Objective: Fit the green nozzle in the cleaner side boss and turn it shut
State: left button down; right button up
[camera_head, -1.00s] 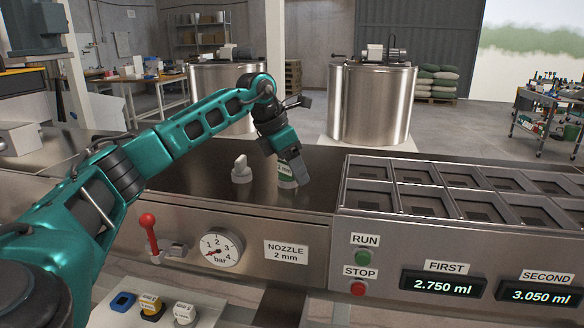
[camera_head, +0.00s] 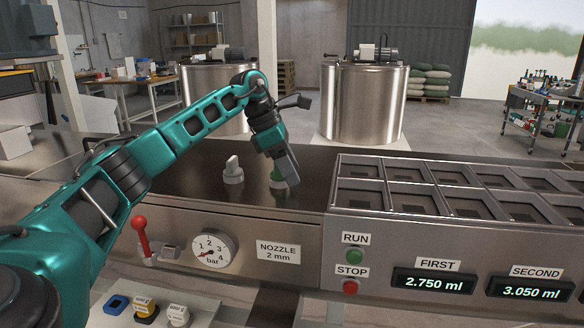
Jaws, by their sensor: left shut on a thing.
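The green nozzle (camera_head: 276,178) stands low at the dark steel deck, partly hidden behind my left gripper's fingers. My left gripper (camera_head: 287,175) points down and is shut on the nozzle. The boss under the nozzle is hidden, so I cannot tell how deep the nozzle sits. The nozzle looks about upright. My right gripper is not in view.
A pale knob (camera_head: 233,170) stands on the deck just left of the nozzle. The compartment tray (camera_head: 334,190) is to the right. Below are a red lever (camera_head: 140,232) and a bar gauge (camera_head: 212,250).

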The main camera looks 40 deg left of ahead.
pick_arm(q)
jog(key=c, duration=0.8)
grip_release()
jog(key=shift+s+a+f, duration=0.6)
jog(key=shift+a, duration=0.05)
jog(key=o, duration=0.3)
jog(key=shift+s+a+r, duration=0.15)
jog(key=shift+s+a, duration=0.25)
jog(key=shift+s, duration=0.15)
jog(key=shift+o, duration=1.1)
jog(key=shift+w+d+r, duration=0.1)
jog(key=shift+w+d, duration=0.2)
jog(key=shift+o, duration=1.4)
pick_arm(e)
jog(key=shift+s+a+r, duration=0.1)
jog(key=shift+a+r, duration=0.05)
pick_arm(q)
jog(key=shift+w+d+r, duration=0.1)
jog(key=shift+r, duration=3)
jog(key=shift+d, duration=0.1)
